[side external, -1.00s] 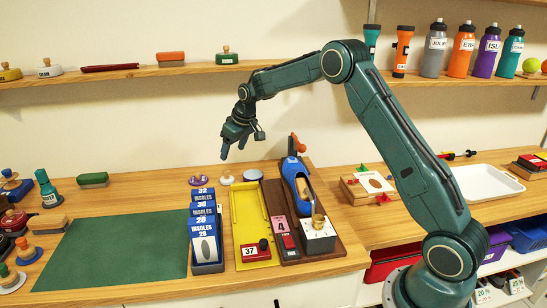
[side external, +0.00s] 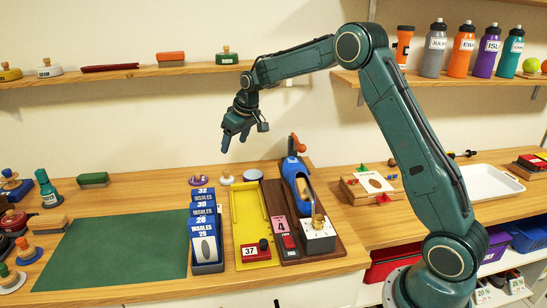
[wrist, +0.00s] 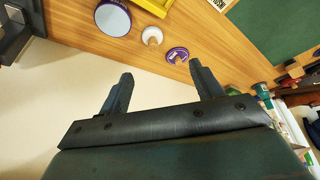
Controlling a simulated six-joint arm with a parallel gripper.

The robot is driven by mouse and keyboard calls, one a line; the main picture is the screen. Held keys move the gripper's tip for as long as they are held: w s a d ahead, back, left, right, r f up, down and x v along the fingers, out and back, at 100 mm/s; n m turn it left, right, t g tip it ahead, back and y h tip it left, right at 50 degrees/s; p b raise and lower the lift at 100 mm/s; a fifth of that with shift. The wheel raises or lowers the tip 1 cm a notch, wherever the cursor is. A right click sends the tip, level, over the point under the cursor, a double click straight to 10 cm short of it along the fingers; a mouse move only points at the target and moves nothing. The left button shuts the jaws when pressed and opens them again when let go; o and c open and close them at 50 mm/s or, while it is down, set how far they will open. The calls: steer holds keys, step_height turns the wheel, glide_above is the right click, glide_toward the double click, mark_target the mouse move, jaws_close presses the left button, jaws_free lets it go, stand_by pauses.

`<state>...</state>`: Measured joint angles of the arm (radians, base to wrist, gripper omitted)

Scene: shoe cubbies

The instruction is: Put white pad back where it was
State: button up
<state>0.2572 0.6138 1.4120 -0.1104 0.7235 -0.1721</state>
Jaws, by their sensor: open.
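A small white round pad (side external: 227,178) with a tan knob sits at the back of the wooden table, near the wall. It also shows in the wrist view (wrist: 152,35), between a purple pad (wrist: 177,55) and a round purple-rimmed disc (wrist: 113,18). Another white pad (side external: 49,70), with a label and a knob, stands on the left wall shelf. My gripper (side external: 233,146) is open and empty, in the air above the back of the table and below the shelf. In the wrist view its two fingers (wrist: 161,74) are spread with nothing between them.
The wall shelf (side external: 130,76) also holds a yellow pad (side external: 10,72), a dark red item (side external: 110,68), an orange block (side external: 171,57) and a green pad (side external: 227,57). A blue insole box (side external: 206,267) and yellow tray (side external: 265,212) stand in front. The green mat (side external: 115,250) is clear.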

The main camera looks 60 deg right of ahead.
steer(key=s+a+r, duration=0.5)
steer(key=s+r, duration=0.2)
steer(key=s, duration=0.3)
steer(key=s+a+r, duration=0.4)
steer(key=s+r, duration=0.2)
steer(key=s, duration=0.4)
steer(key=s+a+f, duration=0.1)
steer(key=s+a, duration=0.1)
steer(key=s, duration=0.8)
steer(key=s+a+f+t, duration=0.1)
steer(key=s+a+f, duration=0.1)
steer(key=s, duration=0.9)
steer(key=shift+s+f, duration=0.15)
